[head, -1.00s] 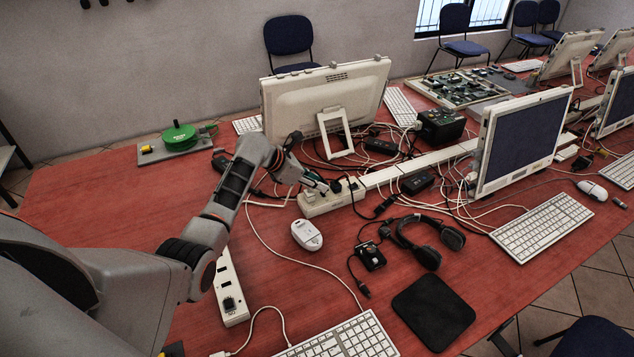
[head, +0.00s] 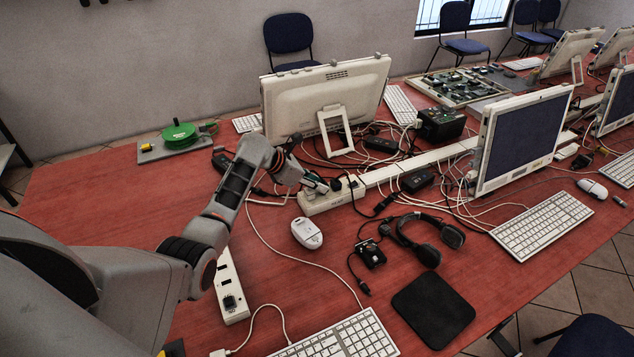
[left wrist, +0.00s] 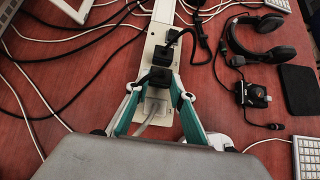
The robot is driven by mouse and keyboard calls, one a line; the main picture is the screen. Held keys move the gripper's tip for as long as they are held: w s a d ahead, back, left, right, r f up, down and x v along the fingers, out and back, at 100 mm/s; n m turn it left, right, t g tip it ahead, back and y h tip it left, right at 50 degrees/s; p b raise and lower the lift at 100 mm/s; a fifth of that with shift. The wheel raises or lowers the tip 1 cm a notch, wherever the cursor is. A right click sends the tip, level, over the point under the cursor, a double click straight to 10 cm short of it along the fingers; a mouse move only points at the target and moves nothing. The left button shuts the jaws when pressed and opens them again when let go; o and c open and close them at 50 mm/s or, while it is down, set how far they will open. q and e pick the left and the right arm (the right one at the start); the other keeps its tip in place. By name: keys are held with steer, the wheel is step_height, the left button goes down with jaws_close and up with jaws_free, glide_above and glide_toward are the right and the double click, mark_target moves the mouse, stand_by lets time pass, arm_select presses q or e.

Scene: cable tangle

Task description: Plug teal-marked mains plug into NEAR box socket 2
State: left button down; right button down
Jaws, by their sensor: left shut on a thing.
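A white socket box (head: 318,207) stands in the middle of the table in the head view; it also shows in the left wrist view (left wrist: 155,112). My left gripper (left wrist: 160,84), with teal fingers, is at this box and shut on a black plug (left wrist: 160,77). The plug is at the box's top face; I cannot tell whether it is fully seated. No teal mark on the plug can be made out. Another black plug (left wrist: 163,55) sits just beyond it. A second white socket box (head: 231,285) lies nearer, partly behind my left arm. My right gripper is not in view.
Several cables run behind the box, under the monitor (head: 300,103). A white mouse (head: 307,233), a headset (head: 428,245) and a black pad (head: 433,311) lie in front and to the right.

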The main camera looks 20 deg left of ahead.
arm_select(q)
steer(key=shift+f, duration=0.7)
steer(key=c, duration=1.7)
jaws_free()
steer(key=v, duration=1.2)
